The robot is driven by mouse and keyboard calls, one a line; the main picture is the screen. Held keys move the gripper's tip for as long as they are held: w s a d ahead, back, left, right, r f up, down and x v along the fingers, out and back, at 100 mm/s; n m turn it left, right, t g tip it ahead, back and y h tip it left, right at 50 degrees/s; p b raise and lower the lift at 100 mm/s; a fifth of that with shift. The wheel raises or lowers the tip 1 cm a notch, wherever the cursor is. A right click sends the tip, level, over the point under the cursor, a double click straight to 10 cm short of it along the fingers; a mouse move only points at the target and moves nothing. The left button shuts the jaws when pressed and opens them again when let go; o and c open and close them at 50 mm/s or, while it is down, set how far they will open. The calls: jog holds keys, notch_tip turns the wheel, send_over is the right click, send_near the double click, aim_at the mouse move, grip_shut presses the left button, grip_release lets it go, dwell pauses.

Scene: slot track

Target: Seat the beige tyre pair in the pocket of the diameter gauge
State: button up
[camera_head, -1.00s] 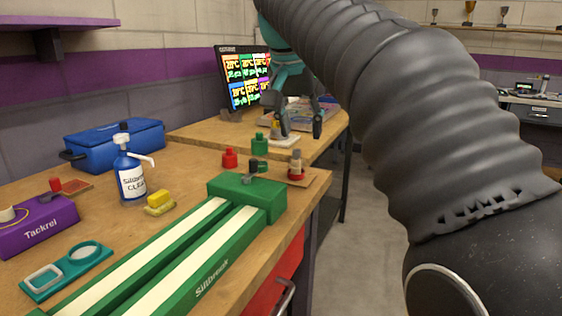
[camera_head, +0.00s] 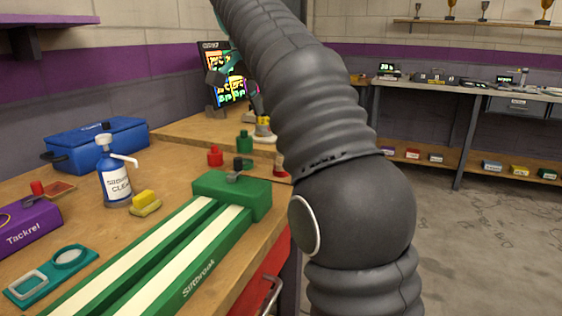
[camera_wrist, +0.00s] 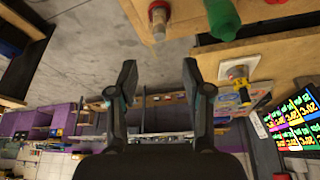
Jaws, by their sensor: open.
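My gripper (camera_wrist: 159,82) is open in the wrist view, with nothing between its fingers.
A green track (camera_head: 236,192) fills the bench front. Red (camera_head: 215,156) and green (camera_head: 244,142) pieces stand behind it. A spray bottle (camera_head: 114,178), yellow sponge (camera_head: 145,199), teal plate (camera_head: 48,277) and blue box (camera_head: 100,146) are left. A screen (camera_head: 226,90) stands behind.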

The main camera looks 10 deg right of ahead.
jog(key=shift+x, duration=5)
grip_shut()
